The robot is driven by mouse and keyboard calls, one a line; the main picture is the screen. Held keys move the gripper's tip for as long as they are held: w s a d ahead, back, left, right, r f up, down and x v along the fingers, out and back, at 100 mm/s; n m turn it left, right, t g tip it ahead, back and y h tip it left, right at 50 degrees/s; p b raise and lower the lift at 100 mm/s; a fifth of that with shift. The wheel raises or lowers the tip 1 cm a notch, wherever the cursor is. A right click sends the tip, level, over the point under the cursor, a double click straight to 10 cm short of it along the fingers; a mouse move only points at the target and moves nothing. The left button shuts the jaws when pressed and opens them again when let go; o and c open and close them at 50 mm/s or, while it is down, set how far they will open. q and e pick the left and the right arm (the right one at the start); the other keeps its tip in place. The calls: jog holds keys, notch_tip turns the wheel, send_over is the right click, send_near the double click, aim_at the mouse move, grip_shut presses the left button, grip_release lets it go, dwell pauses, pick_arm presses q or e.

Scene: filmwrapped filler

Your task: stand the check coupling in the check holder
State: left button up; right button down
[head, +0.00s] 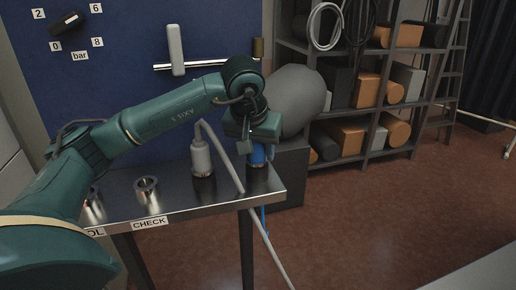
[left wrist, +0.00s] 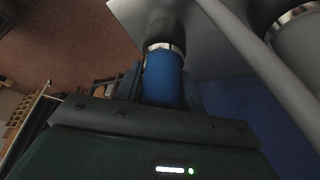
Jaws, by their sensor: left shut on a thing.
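My left gripper (head: 258,141) is shut on a blue coupling (head: 257,155), seen upright near the right end of the steel bench (head: 225,191). The coupling's lower end is at a dark round base there; I cannot tell if it is seated or just above it. In the left wrist view the blue coupling (left wrist: 163,78) runs from between the fingers to a metal ring and a dark end. The check holder (head: 148,191), an empty-looking metal cup, stands behind the CHECK label (head: 150,222). My right gripper is not in view.
A grey coupling (head: 201,158) with a grey hose (head: 222,160) stands left of the blue one; the hose drops over the bench front. Another metal cup (head: 93,206) stands left of the check holder, partly hidden by my arm. A grey rounded tank (head: 297,98) stands behind.

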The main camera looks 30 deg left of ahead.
pick_arm(q)
jog(key=o, duration=1.1)
jog(key=shift+f, duration=0.1)
jog(key=v, duration=1.3)
jog(key=shift+p, duration=0.35)
